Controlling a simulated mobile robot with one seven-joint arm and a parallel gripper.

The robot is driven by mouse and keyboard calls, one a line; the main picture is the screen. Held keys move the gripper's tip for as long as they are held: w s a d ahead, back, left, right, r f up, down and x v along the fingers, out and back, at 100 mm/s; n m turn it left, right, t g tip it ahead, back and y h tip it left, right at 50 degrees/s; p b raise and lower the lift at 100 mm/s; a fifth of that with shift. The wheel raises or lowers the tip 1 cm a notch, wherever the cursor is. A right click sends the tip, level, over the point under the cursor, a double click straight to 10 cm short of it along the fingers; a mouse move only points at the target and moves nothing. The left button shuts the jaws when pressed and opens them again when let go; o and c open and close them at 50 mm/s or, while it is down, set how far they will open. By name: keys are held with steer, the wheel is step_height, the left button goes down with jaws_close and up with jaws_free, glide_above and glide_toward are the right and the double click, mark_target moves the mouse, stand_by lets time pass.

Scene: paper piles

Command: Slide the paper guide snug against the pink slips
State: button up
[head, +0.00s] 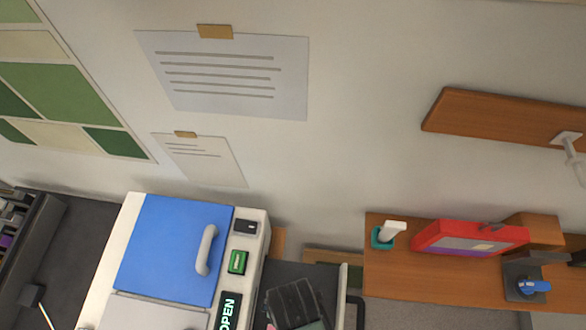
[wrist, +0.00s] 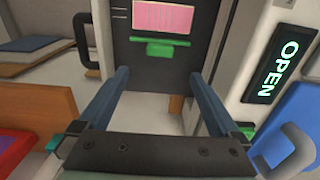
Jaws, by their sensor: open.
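The pink slips (wrist: 163,18) lie as a flat stack on a dark tray (wrist: 125,50) at the top of the wrist view. The green paper guide (wrist: 160,48) sits on the tray just on the near side of the slips, with a narrow dark gap between its upper bar and their edge. My gripper (wrist: 160,76) is open and empty; its two blue fingers are spread wide, and their tips lie short of the guide, one to each side of it. In the head view only a sliver of pink shows at the bottom edge, and the guide cannot be made out.
A white machine with a blue lid (head: 165,250), grey handle and lit OPEN sign (head: 227,312) stands left of the tray in the head view. A wooden shelf (head: 440,285) with a red binder (head: 465,238) is on the right. A dark handle (wrist: 82,45) stands beside the tray.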

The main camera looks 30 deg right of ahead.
steer(key=shift+w+f, duration=0.15)
steer(key=shift+w, duration=0.05)
steer(key=c, duration=0.3)
steer(key=shift+g+y, duration=0.4)
steer(key=shift+g, duration=0.2)
steer(key=w, duration=0.1)
steer(key=w+d+f+b, duration=0.1)
steer(key=w+f, duration=0.1)
steer(key=w, duration=0.1)
steer(key=shift+d+b, duration=0.3)
steer(key=shift+b, duration=0.1)
steer(key=c, duration=0.8)
steer(key=shift+g+y, duration=0.3)
steer(key=shift+g, duration=0.2)
steer(key=w+d, duration=0.1)
steer(key=w+d+b, duration=0.1)
steer(key=w+d, duration=0.1)
steer(key=shift+w, duration=0.25)
jaws_close()
steer(key=x, duration=0.9)
steer(key=shift+d, duration=0.2)
steer(key=s+a+p, duration=0.1)
steer(key=s+p, duration=0.1)
steer(key=shift+s+a+f, duration=0.1)
steer(key=shift+s+a, duration=0.25)
steer(key=shift+s+a+f, duration=0.15)
steer(key=shift+s+a, duration=0.15)
steer(key=shift+s, duration=0.05)
